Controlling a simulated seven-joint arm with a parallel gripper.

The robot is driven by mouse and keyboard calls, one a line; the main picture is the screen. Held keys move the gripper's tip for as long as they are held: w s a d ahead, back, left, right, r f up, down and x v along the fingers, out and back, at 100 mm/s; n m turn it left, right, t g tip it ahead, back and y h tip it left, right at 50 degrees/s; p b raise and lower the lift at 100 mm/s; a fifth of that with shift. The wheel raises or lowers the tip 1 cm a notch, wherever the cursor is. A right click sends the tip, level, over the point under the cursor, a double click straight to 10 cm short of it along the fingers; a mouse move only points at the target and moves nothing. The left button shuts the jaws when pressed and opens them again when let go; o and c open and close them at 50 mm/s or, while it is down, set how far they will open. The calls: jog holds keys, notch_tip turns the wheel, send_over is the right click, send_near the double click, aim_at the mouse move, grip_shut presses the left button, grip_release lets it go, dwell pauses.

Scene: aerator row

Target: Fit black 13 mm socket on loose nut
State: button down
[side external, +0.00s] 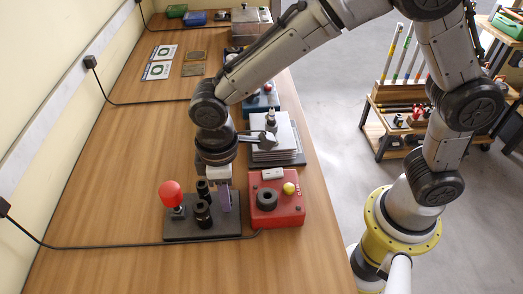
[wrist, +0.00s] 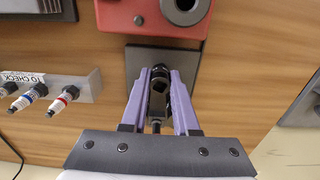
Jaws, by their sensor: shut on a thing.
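My gripper (side external: 224,203) is low over a black base plate (side external: 230,228), its purple fingers pointing down. In the wrist view the fingers (wrist: 159,74) are closed on a black socket (wrist: 157,90), which shows between them. In the side view, black cylindrical pieces (side external: 202,214) stand beside the fingers over the plate; I cannot tell which one is the held socket. The plate (wrist: 135,60) also shows beyond the fingertips in the wrist view. I cannot make out the loose nut, nor whether the socket touches it.
A red box (side external: 290,215) with a black ring and a yellow knob is close on the right. A grey rack (wrist: 88,84) marked "TO CHECK" holds banded pieces. A cable crosses the wooden bench (side external: 100,200), which is mostly clear at left.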

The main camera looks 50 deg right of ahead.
jog(key=d+r+m, duration=0.2)
jog(key=d+r, duration=0.1)
jog(key=d, duration=0.3)
jog(key=w+d+r+m, duration=0.1)
jog(key=d+r+m, duration=0.1)
jog(key=d, duration=0.4)
jog(key=w+d+r+m, duration=0.1)
jog(key=d+r+m, duration=0.1)
jog(key=d+r, duration=0.2)
jog(key=shift+w+d, duration=0.15)
jog(key=shift+d, duration=0.6)
jog(key=shift+w+d, duration=0.1)
jog(key=shift+d, duration=0.65)
jog(key=shift+f, duration=3.45)
jog(key=shift+f, duration=0.3)
jog(key=c, duration=0.6)
grip_release()
jog(key=shift+r, duration=3.5)
